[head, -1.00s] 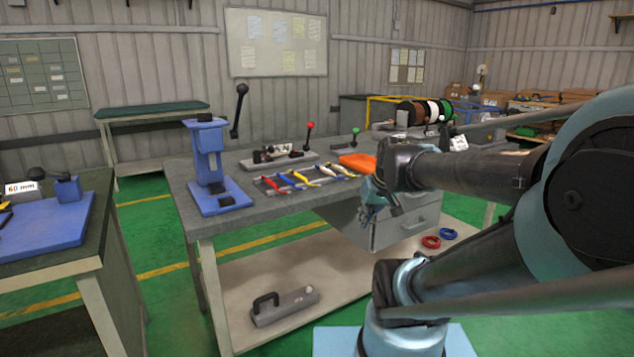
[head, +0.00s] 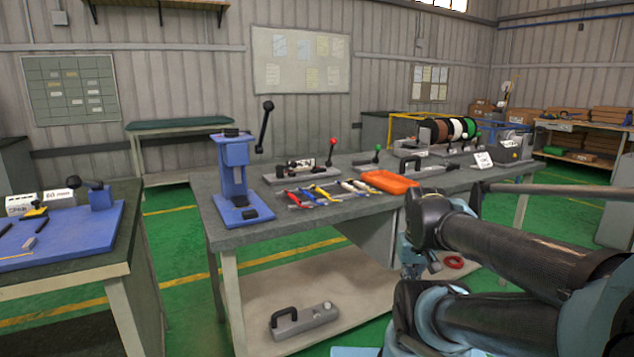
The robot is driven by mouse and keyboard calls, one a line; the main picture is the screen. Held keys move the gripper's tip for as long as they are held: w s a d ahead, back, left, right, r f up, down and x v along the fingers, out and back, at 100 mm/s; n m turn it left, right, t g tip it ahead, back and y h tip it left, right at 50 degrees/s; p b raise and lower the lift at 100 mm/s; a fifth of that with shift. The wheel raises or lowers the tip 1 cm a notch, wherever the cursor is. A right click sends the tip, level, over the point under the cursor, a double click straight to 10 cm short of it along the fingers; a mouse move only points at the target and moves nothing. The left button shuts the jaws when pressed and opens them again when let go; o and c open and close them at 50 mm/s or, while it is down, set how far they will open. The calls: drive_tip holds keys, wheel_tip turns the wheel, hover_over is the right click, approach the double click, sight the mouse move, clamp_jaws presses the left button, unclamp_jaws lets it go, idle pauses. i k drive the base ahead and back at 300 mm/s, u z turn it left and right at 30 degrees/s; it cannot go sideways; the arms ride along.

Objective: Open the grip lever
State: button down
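Several levers stand on the grey workbench (head: 350,208); I cannot tell which one is the grip lever. One fixture with a red-knobbed lever (head: 332,150) sits toward the back, its lever upright. A smaller fixture with a green-knobbed lever (head: 377,152) stands to its right. A blue press (head: 236,180) at the bench's left end has a long black-knobbed lever (head: 264,127). My gripper (head: 412,270) hangs low in front of the bench's front side, apart from all the levers. It is small and partly merged with the background, so its fingers are unclear.
Pliers and hand tools (head: 325,193) and an orange tray (head: 389,182) lie on the bench. Cable spools (head: 450,130) stand at its far right end. A grey handled block (head: 303,320) rests on the lower shelf. Another bench with a blue plate (head: 65,235) stands left; green floor lies between.

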sight(293, 164)
drive_tip(key=k, duration=0.45)
drive_tip(key=z, duration=1.25)
drive_tip(key=i, duration=2.15)
drive_tip(key=u, duration=2.8)
